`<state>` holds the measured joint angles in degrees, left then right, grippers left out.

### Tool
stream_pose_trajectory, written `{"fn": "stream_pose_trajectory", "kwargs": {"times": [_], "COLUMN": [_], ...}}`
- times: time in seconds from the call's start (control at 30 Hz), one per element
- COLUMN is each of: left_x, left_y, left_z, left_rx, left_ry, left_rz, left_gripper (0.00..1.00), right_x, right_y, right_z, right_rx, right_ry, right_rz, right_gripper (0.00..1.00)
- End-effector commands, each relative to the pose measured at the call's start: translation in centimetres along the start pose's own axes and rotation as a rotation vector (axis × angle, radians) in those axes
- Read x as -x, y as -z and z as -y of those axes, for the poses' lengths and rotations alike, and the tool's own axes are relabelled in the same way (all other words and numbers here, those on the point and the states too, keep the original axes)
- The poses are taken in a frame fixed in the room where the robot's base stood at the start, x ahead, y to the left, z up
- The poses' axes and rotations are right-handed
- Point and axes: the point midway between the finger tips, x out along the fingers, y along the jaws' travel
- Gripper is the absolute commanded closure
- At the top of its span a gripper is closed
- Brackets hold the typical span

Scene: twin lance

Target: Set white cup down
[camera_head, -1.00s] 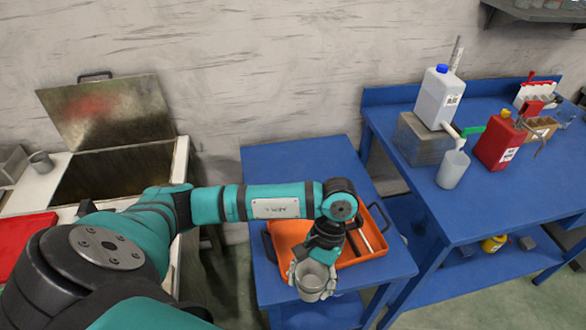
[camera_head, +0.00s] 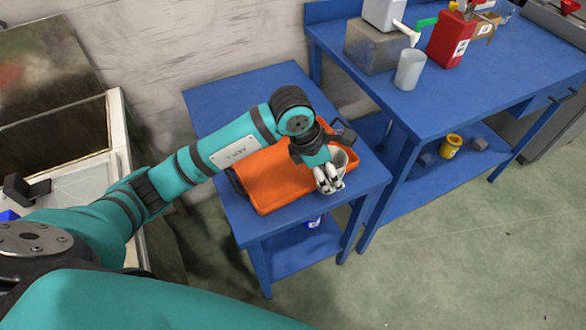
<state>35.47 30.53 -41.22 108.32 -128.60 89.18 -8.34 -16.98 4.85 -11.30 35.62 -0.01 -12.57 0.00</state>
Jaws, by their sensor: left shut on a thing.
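My left gripper (camera_head: 328,181) is shut on a white cup (camera_head: 347,157). The fingers cover the cup's front, and only part of its rim and side shows behind them. The gripper and cup are at the right end of the orange tray (camera_head: 265,202), which lies on the small blue table (camera_head: 218,92). I cannot tell whether the cup touches the tray or hangs just above it. My right gripper is not in view.
A higher blue bench (camera_head: 455,92) stands at the right. It bears a pale cup (camera_head: 410,69), a grey block (camera_head: 372,46), a white jug (camera_head: 384,13) and a red canister (camera_head: 451,40). An open metal basin is at the left. The small table's back left is clear.

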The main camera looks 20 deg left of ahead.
Motion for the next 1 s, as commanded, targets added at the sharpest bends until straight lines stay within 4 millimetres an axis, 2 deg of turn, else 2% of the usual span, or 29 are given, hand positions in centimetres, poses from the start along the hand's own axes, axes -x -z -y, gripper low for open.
{"fn": "stream_pose_trajectory", "kwargs": {"times": [0.03,0.2,0.4,0.57,0.9,1.0], "left_x": [-0.4,-0.5,-0.3,0.6,2.8,3.3], "left_y": [-0.6,-1.9,-1.8,0.7,8.2,9.9], "left_z": [-0.2,-1.1,-1.7,-3.1,-7.1,-8.0], "left_rx": [0.063,0.252,0.342,0.349,0.348,0.346], "left_ry": [-0.029,-0.109,-0.144,-0.147,-0.145,-0.144], "left_rz": [0.003,0.000,-0.005,-0.009,-0.010,-0.009], "left_gripper": [0.66,0.66,0.66,0.66,0.66,0.66], "right_x": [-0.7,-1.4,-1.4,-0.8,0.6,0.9], "right_y": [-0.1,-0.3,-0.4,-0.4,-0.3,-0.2], "right_z": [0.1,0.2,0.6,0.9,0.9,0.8], "right_rx": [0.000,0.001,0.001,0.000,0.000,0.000], "right_ry": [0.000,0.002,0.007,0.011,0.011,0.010], "right_rz": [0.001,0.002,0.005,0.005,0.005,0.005], "right_gripper": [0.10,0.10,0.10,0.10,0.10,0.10]}}
